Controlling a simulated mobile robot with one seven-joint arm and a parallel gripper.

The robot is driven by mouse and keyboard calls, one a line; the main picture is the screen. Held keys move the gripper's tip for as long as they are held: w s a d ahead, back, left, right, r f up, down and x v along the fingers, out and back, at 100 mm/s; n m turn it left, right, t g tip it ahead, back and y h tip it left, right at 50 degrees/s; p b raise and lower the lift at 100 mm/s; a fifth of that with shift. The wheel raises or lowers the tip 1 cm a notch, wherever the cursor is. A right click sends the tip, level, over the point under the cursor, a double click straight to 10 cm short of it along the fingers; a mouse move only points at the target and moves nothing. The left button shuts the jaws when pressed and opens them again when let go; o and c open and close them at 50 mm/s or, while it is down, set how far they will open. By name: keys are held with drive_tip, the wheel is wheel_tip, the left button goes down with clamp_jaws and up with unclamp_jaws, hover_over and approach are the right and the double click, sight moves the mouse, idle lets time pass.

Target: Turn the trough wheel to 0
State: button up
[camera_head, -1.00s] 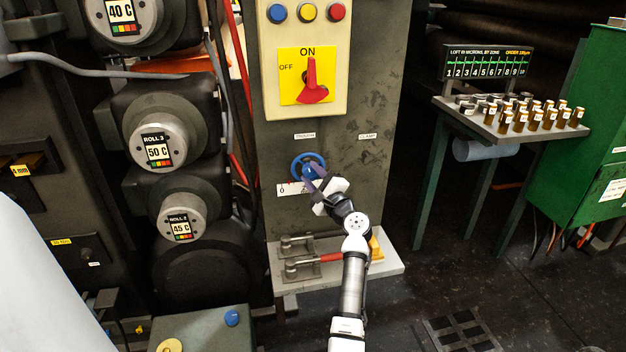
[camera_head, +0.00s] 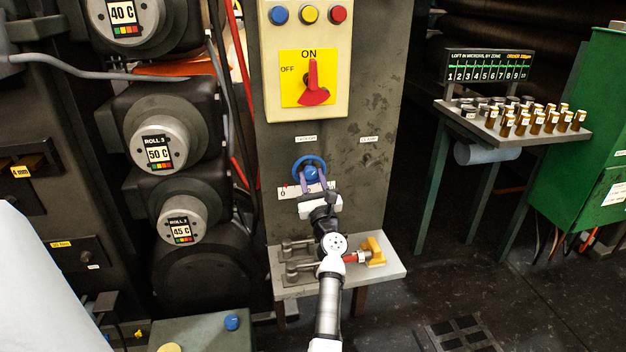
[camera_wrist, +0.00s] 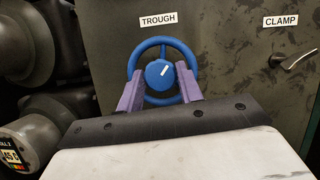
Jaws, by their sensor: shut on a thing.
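The blue trough wheel (camera_head: 309,170) is mounted on the grey panel under a small white label. In the wrist view, the wheel (camera_wrist: 161,43) sits under the TROUGH label (camera_wrist: 158,20), and a white mark on its hub points up and right. My gripper (camera_head: 312,184) reaches it from below. In the wrist view, the two purple fingers of my gripper (camera_wrist: 160,90) lie on the left and right of the wheel's hub, over the lower rim, shut on the wheel. A white scale plate (camera_head: 284,192) with a 0 at its left end is partly hidden by my gripper.
The CLAMP lever (camera_wrist: 296,60) is right of the wheel. Above is a switch box (camera_head: 308,108) with a red knob. A shelf (camera_head: 392,269) below holds metal fittings and a yellow piece. Rolls (camera_head: 157,147) stand at left; a table of small bottles (camera_head: 520,133) stands at right.

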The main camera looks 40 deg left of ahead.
drive_tip(key=m+t+h, duration=0.1)
drive_tip(key=m, duration=0.1)
drive_tip(key=m+t+h+p, duration=0.1)
drive_tip(key=m, duration=0.2)
drive_tip(key=m+t+h+p, duration=0.1)
drive_tip(key=m, duration=0.2)
drive_tip(key=shift+s+a+r, duration=0.1)
drive_tip(key=shift+s+r, duration=0.05)
drive_tip(key=shift+r, duration=0.05)
drive_tip(key=shift+m+t+h+p, duration=0.25)
drive_tip(key=shift+m+h+p, duration=0.4)
drive_tip(key=shift+m, duration=0.9)
drive_tip(key=shift+m+t+h+p, duration=0.3)
drive_tip(key=shift+m+h, duration=0.55)
drive_tip(key=shift+m, duration=0.7)
drive_tip(key=o, duration=1)
drive_tip(key=shift+f, duration=0.1)
drive_tip(key=v, duration=1.3)
drive_tip(key=shift+s+d+b, duration=0.2)
drive_tip(key=shift+s+b, duration=0.15)
